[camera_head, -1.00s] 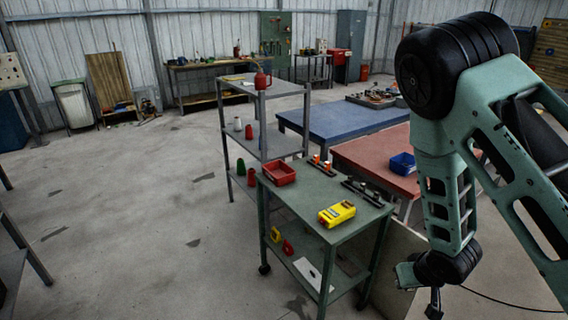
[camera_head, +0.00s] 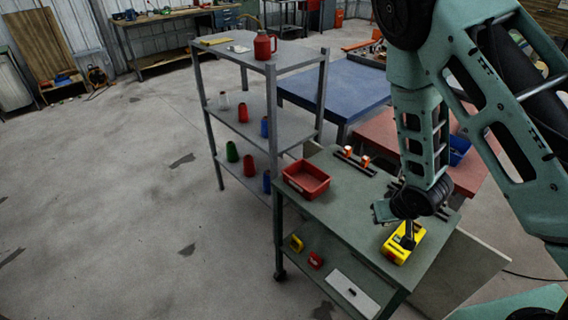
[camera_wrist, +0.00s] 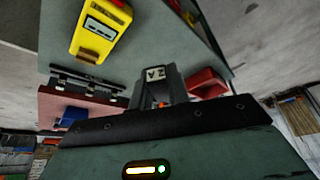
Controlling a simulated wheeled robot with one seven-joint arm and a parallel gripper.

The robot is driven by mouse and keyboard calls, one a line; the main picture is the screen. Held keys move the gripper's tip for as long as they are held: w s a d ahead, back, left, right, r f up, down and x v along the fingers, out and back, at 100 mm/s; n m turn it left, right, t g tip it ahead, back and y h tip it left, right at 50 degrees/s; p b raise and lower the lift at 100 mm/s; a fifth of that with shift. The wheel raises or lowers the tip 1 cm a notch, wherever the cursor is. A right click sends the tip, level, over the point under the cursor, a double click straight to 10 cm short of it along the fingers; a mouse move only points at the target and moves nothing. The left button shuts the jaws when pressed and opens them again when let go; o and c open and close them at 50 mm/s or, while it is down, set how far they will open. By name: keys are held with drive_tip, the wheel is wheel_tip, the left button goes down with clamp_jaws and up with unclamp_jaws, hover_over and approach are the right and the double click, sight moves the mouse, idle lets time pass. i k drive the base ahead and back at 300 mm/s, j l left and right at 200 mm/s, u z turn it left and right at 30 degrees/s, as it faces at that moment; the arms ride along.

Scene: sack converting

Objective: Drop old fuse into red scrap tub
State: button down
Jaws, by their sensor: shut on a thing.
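The red scrap tub (camera_head: 306,179) stands on the back left corner of the green cart top (camera_head: 343,212). It looks empty. It also shows in the wrist view (camera_wrist: 206,82), right of my gripper and partly hidden. My gripper (camera_head: 408,238) hangs over the cart's right side, in front of the yellow meter, right of the tub and apart from it. In the wrist view my gripper (camera_wrist: 156,74) is shut. The old fuse in its jaws is too hidden to make out clearly.
The yellow meter (camera_head: 398,250) lies on the cart's right side. A grey shelf rack (camera_head: 250,125) stands close behind the cart. Floor at left is clear.

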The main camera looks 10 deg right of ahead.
sight(311, 182)
drive_tip(key=i+j, duration=0.1)
drive_tip(key=j, duration=0.2)
drive_tip(key=i+j, duration=0.15)
drive_tip(key=j, duration=0.2)
drive_tip(key=i+j, duration=0.1)
drive_tip(key=j, duration=0.2)
drive_tip(key=i+j+z, duration=0.1)
drive_tip(key=j, duration=0.65)
